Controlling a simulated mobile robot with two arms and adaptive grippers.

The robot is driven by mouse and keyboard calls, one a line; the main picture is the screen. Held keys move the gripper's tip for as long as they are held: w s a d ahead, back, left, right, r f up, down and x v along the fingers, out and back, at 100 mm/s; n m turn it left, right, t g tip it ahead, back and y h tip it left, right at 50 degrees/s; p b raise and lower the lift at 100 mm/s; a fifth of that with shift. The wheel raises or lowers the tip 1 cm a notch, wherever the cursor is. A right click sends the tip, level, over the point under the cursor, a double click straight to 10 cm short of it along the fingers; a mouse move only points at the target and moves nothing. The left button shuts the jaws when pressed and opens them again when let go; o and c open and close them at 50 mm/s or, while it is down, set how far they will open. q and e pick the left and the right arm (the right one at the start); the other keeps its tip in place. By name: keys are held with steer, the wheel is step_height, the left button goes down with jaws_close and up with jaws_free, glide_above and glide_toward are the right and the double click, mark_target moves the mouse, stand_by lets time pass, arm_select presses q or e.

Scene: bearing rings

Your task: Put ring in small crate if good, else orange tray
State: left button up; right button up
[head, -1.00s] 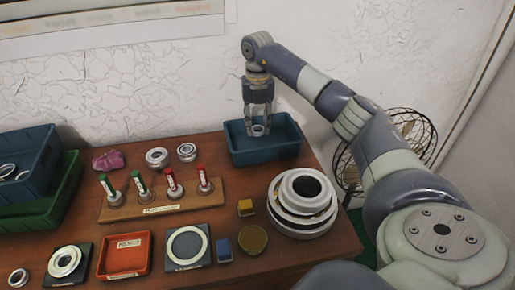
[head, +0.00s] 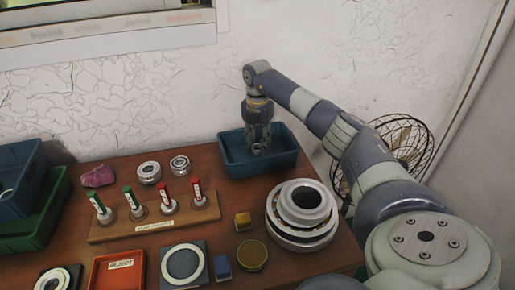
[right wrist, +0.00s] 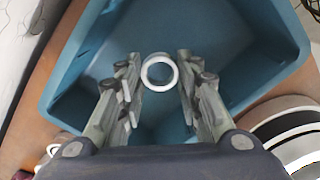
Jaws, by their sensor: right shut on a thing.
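My right gripper (head: 258,147) points down into the small teal-blue crate (head: 262,169) at the back right of the table. It is shut on a small silver ring (right wrist: 159,72), which shows between the fingertips in the right wrist view. The ring is low inside the crate's walls; I cannot tell whether it touches the floor. The crate (right wrist: 225,40) looks otherwise empty. The orange tray (head: 117,274) lies at the front left with a white label and looks empty. My left gripper is not in view.
A stack of large rings (head: 303,213) stands right of centre, near the crate. A wooden stand (head: 155,226) holds red and green markers. Two bearings (head: 149,172) sit behind it. Blue and green crates (head: 40,228) are at the left. A wire fan (head: 405,140) stands beyond the table.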

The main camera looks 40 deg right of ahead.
steer(key=shift+f, duration=1.35)
steer(key=shift+f, duration=0.1)
steer(key=o, duration=1.1)
steer(key=shift+o, duration=0.2)
step_height(320, 180, up, 12)
steer(key=shift+b, duration=0.3)
steer(key=shift+r, duration=0.2)
